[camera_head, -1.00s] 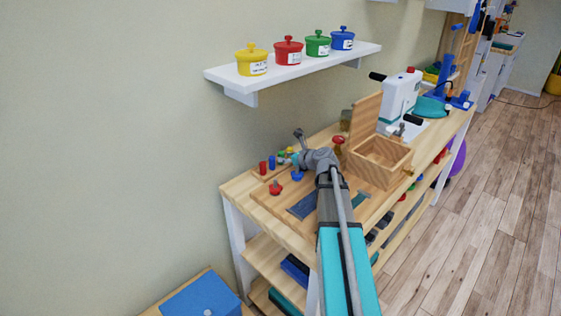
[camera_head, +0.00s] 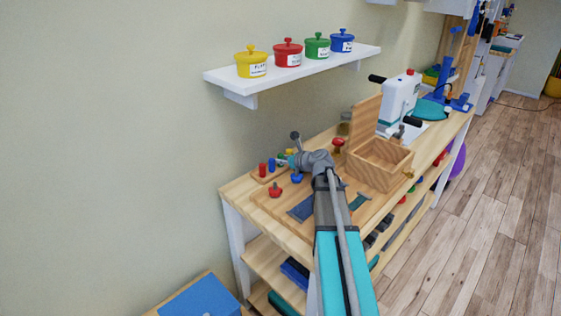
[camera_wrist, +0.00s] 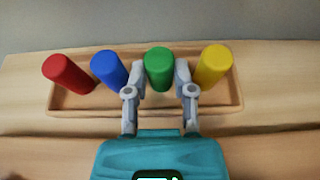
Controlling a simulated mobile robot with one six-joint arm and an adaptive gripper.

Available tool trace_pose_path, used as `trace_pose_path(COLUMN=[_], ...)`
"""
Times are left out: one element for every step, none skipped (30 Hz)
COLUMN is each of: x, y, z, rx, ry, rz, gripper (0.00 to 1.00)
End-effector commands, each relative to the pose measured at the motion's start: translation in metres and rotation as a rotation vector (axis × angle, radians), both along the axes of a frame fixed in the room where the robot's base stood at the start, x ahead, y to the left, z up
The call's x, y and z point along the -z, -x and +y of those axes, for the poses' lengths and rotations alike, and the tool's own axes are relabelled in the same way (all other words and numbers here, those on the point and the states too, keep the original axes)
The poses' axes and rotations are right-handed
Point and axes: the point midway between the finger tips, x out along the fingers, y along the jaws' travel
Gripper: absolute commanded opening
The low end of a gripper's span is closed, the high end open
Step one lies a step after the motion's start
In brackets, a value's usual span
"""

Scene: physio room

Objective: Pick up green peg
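The green peg (camera_wrist: 159,68) stands in a wooden peg tray (camera_wrist: 75,102) between the blue peg (camera_wrist: 109,69) and the yellow peg (camera_wrist: 213,65). The red peg (camera_wrist: 68,74) is at the left end. My gripper (camera_wrist: 160,80) has its two fingers apart, one on each side of the green peg's lower part in the wrist view. The left finger is between the blue and green pegs, the right finger between the green and yellow pegs. I cannot tell if either finger touches the green peg. In the head view the green peg (camera_head: 281,161) is small and partly hidden near my wrist.
The tray stands at the back left of a wooden bench (camera_head: 238,190). An open wooden box (camera_head: 378,180) is to the right of my arm. A red knob (camera_head: 275,189) and a blue knob (camera_head: 297,178) stand on a board close by. A wall shelf (camera_head: 300,69) hangs above.

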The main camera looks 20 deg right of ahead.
Motion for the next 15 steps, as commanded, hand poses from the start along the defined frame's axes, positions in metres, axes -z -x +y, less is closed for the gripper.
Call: trace_pose_path(x=[0.0000,0.0000,0.0000,0.0000,0.0000,0.0000,-0.0001,-0.0002,-0.0005,-0.0008,-0.0012,-0.0020,-0.0028,-0.0037,-0.0051], y=[0.0000,0.0001,0.0001,0.0001,0.0000,0.0000,0.0001,0.0001,0.0000,0.0000,0.0001,0.0001,0.0001,0.0000,0.0001], z=[-0.0001,-0.0001,-0.0001,-0.0001,-0.0002,-0.0002,-0.0003,-0.0002,-0.0002,-0.0002,-0.0002,-0.0002,-0.0002,-0.0002,-0.0002], rx=[0.000,0.000,0.000,0.000,0.000,0.000,0.000,0.000,0.000,0.000,0.000,0.000,0.000,0.000,0.000], ry=[0.000,0.000,0.000,0.000,0.000,0.000,0.000,0.000,0.000,0.000,0.000,0.000,0.000,0.000,0.000], rz=[0.000,0.000,0.000,0.000,0.000,0.000,0.000,0.000,0.000,0.000,0.000,0.000,0.000,0.000,0.000], gripper=[0.08,0.08,0.08,0.08,0.08,0.08,0.08,0.08,0.08,0.08,0.08,0.08,0.08,0.08,0.08])
